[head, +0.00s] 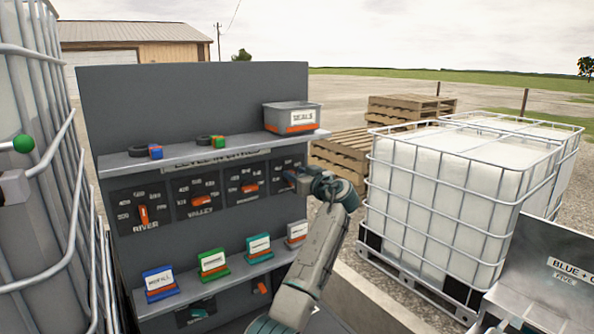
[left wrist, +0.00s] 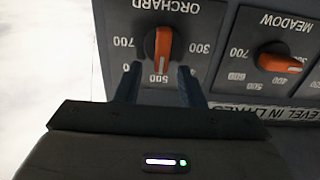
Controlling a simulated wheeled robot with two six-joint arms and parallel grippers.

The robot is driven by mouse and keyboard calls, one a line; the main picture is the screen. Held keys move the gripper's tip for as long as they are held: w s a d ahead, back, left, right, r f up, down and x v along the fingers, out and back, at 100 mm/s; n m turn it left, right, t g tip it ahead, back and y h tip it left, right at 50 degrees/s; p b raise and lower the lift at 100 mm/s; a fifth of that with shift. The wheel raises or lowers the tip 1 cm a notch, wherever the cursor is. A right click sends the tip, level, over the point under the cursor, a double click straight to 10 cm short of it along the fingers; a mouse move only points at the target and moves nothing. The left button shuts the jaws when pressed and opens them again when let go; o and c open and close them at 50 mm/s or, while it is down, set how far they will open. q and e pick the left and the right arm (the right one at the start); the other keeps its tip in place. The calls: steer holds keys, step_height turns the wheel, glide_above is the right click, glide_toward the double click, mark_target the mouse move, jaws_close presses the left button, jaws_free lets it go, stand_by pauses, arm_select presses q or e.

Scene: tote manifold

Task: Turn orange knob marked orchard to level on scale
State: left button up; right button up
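The orange knob (left wrist: 163,45) marked ORCHARD shows upside down in the left wrist view, on a dark dial plate (left wrist: 203,38) with a printed scale. Its pale pointer mark lies at or close to 500. My left gripper (left wrist: 159,70) is open, with one dark finger on each side of the knob's pointer end and visible gaps between. Whether the fingers reach its depth is unclear. In the head view my left gripper (head: 299,181) is at the rightmost dial and hides its knob. My right gripper is not in view.
The MEADOW knob (left wrist: 280,58) is beside it; VALLEY (head: 205,201) and RIVER (head: 143,213) knobs are farther left. Above is a shelf (head: 190,158) with a grey bin (head: 292,117). Below, a lower shelf (head: 190,290) holds several label blocks. A caged white tank (head: 455,190) stands right.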

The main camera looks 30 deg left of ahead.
arm_select(q)
steer(key=shift+a, duration=0.1)
steer(key=shift+a+f, duration=0.1)
steer(key=shift+f, duration=0.05)
steer(key=shift+c, duration=0.5)
steer(key=shift+w+a, duration=0.1)
jaws_close()
